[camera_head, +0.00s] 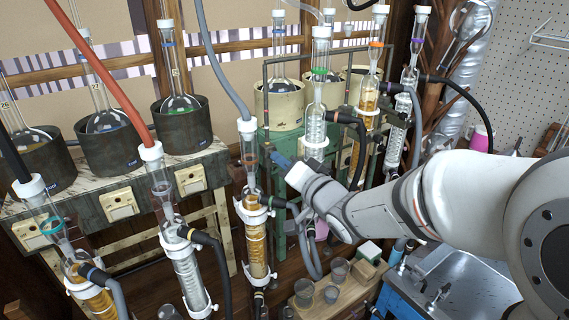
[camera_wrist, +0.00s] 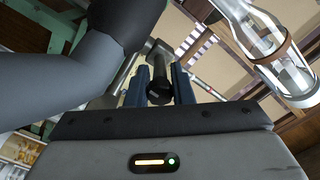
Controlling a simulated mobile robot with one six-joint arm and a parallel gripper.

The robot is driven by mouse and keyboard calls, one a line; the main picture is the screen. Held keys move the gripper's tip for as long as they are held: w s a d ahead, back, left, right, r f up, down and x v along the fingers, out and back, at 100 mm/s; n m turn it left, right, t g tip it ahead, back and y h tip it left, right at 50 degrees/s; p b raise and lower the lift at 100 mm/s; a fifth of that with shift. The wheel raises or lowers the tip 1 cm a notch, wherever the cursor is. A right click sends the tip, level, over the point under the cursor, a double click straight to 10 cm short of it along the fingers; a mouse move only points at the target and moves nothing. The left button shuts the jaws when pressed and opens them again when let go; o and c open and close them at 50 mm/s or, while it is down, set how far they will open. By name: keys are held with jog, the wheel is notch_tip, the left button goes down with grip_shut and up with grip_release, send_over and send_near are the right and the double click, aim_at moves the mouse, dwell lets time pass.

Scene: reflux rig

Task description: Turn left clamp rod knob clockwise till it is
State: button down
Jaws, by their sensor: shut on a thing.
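In the wrist view, my gripper (camera_wrist: 160,84) has its two blue fingers on either side of a dark round-ended knob (camera_wrist: 159,92) and is shut on it. A grey rod or clamp part (camera_wrist: 158,50) shows just behind the knob. In the head view, my gripper (camera_head: 279,158) reaches left from the white arm, its blue fingers near the green stand. The knob is hidden or too small to tell there, and I cannot read its turn angle.
A glass condenser (camera_head: 315,120) with a green ring stands close above my gripper. Another condenser (camera_head: 257,240) hangs below left, with a grey hose (camera_head: 215,60) above it. Dark heating mantles (camera_head: 110,145) stand on the left bench. Beakers (camera_head: 332,293) stand low in front.

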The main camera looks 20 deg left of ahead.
jog(key=shift+r, duration=0.1)
jog(key=c, duration=1.3)
grip_release()
jog(key=shift+o, duration=0.2)
jog(key=shift+d, duration=0.1)
jog(key=shift+s+d, duration=0.25)
jog(key=shift+d, duration=0.05)
jog(key=b+v, duration=0.1)
jog(key=v, duration=0.6)
jog(key=shift+b, duration=0.3)
jog(key=shift+a, duration=0.1)
